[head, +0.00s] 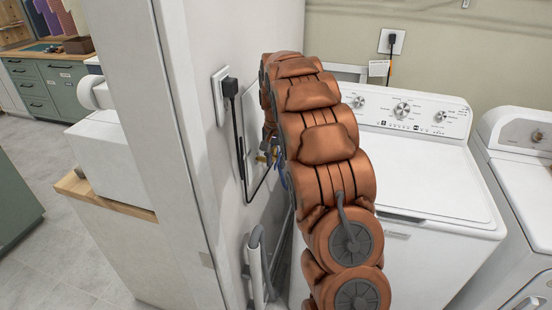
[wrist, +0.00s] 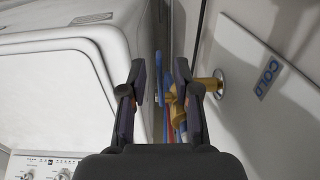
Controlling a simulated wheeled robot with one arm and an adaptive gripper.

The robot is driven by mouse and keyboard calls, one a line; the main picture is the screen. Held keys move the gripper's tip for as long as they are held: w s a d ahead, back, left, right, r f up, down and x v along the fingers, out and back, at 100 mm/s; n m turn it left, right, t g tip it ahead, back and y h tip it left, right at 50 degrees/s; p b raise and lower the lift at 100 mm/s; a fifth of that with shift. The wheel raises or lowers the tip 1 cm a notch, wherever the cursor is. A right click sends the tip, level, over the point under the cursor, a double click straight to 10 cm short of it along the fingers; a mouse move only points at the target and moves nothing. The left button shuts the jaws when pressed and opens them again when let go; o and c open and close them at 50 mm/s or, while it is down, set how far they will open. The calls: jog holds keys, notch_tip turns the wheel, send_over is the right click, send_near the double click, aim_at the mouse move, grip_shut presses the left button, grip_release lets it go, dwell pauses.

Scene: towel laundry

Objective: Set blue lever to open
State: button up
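The blue lever (wrist: 158,75) shows in the wrist view as a narrow blue piece between my two fingers, nearer the left one. The brass valve (wrist: 174,98) sits just right of it, its stem reaching a round metal flange (wrist: 219,82) on the wall plate. My gripper (wrist: 160,72) is open, with its fingers on either side of the lever and part of the valve. I cannot tell whether a finger touches the lever. In the head view the brass valve (head: 262,157) shows small left of my arm, which hides my gripper.
A wall plate labelled COLD (wrist: 268,77) is right of the valve. Blue and red hoses hang below the valve. A white washer (head: 420,190) stands close on the right, leaving a narrow gap by the wall. A black cord (head: 241,135) hangs from an outlet.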

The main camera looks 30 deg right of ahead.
jog(key=shift+f, duration=0.1)
jog(key=shift+c, duration=0.4)
grip_shut()
